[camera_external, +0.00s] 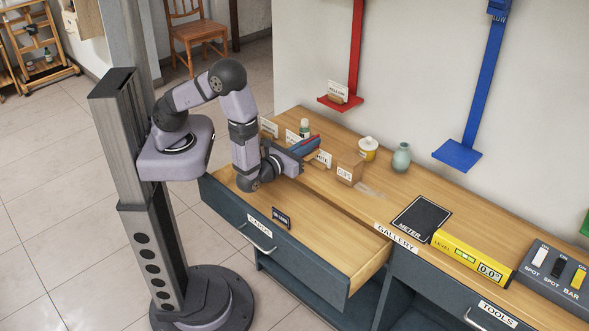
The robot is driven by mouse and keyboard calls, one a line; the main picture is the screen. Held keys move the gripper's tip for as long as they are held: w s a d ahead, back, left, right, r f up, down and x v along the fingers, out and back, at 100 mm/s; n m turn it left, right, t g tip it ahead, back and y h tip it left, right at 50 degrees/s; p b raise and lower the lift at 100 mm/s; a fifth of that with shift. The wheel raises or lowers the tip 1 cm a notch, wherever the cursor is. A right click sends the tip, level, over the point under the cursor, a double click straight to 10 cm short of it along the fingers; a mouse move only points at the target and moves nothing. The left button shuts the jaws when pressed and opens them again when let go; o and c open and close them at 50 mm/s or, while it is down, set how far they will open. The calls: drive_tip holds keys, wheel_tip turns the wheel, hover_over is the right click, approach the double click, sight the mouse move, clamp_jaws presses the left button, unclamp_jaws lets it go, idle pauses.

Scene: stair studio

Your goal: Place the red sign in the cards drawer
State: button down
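My gripper (306,146) is over the left part of the counter, just behind the open drawer, with its fingers pointing right. The red sign (305,141) shows as a thin red strip along the fingers, and they appear shut on it. Its face and lower part are hidden by the near finger. The cards drawer (332,282) is pulled open at the left, with a white label and a handle on its dark front. A small dark blue sign (282,218) with white lettering stands inside it, near the front.
A black meter pad (420,218), yellow level box (473,256) and switch panel (555,274) lie right. The drawer floor is mostly clear.

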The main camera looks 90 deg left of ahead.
sight(307, 156)
drive_tip(key=shift+s+d+f+m+t+h+b, duration=0.1)
drive_tip(key=shift+d+f+m+t+h+b, duration=0.2)
drive_tip(key=shift+f+m+t+h+b, duration=0.15)
drive_tip(key=shift+s+d+f+m+t+h+b, duration=0.1)
drive_tip(key=shift+d+f+m+t+h+b, duration=0.2)
drive_tip(key=shift+f+h, duration=0.25)
drive_tip(key=shift+s+d+f+m+t+h+b, duration=0.15)
drive_tip(key=shift+d+f+m+t+h+b, duration=0.1)
drive_tip(key=shift+d+m+t+h+b, duration=0.25)
drive_tip(key=shift+s+d+f+m+t+h+b, duration=0.15)
drive_tip(key=shift+d+f+m+t+h, duration=0.15)
drive_tip(key=shift+h, duration=0.4)
drive_tip(key=shift+a+r, duration=0.15)
drive_tip(key=shift+a+r+g+y, duration=0.3)
drive_tip(key=shift+r+y, duration=0.1)
drive_tip(key=shift+r, duration=0.2)
drive_tip(key=shift+s+a+f+n+y, duration=0.1)
drive_tip(key=shift+a+n+y, duration=0.15)
drive_tip(key=shift+n+y, duration=0.1)
drive_tip(key=shift+s+f+p, duration=0.25)
drive_tip(key=shift+f+p, duration=0.1)
drive_tip(key=shift+p, duration=0.3)
drive_tip(key=shift+m+h, duration=0.4)
drive_tip(key=shift+h, duration=0.15)
drive_tip(key=s+p, duration=0.1)
drive_tip(key=p, duration=0.1)
drive_tip(key=s+f+p, duration=0.1)
drive_tip(key=p, duration=0.2)
drive_tip(key=s+d+f+p, duration=0.1)
drive_tip(key=s+p, duration=0.1)
